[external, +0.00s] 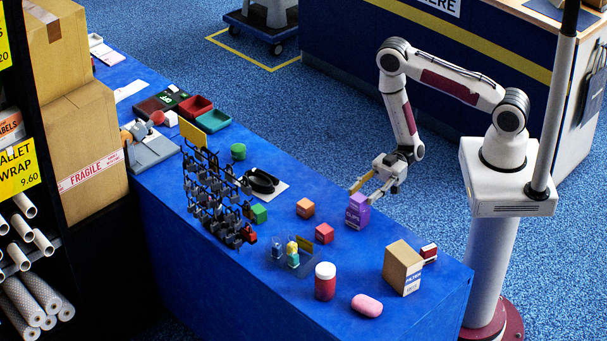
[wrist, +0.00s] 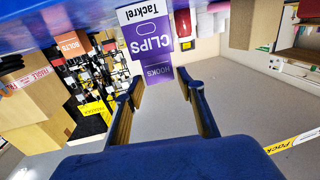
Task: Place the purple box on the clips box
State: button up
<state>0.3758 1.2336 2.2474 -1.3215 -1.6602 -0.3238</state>
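The clips box (external: 356,217) is purple and stands upright on the blue counter. In the wrist view, which is upside down, the clips box (wrist: 147,40) shows its CLIPS lettering and a pale Tackrel band. The smaller purple box (external: 358,199), lettered HOOKS in the wrist view (wrist: 159,77), sits on top of the clips box. My gripper (external: 364,187) is close beside the purple box on its far side. In the wrist view my gripper (wrist: 166,88) has its fingers spread, with visible gaps on both sides of the purple box.
An orange cube (external: 305,208) and a red cube (external: 324,233) stand left of the stack. A brown carton (external: 402,266), a red jar (external: 325,283) and a pink rounded object (external: 367,305) are nearer the front. A dark rack (external: 215,195) stands farther left.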

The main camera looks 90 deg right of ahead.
jog(key=shift+d+r, duration=0.1)
jog(key=shift+r, duration=0.05)
dwell(0.4)
jog(key=v, duration=1.1)
jog(key=shift+s+d, duration=0.25)
jog(key=shift+d, duration=0.05)
dwell(0.4)
dwell(0.5)
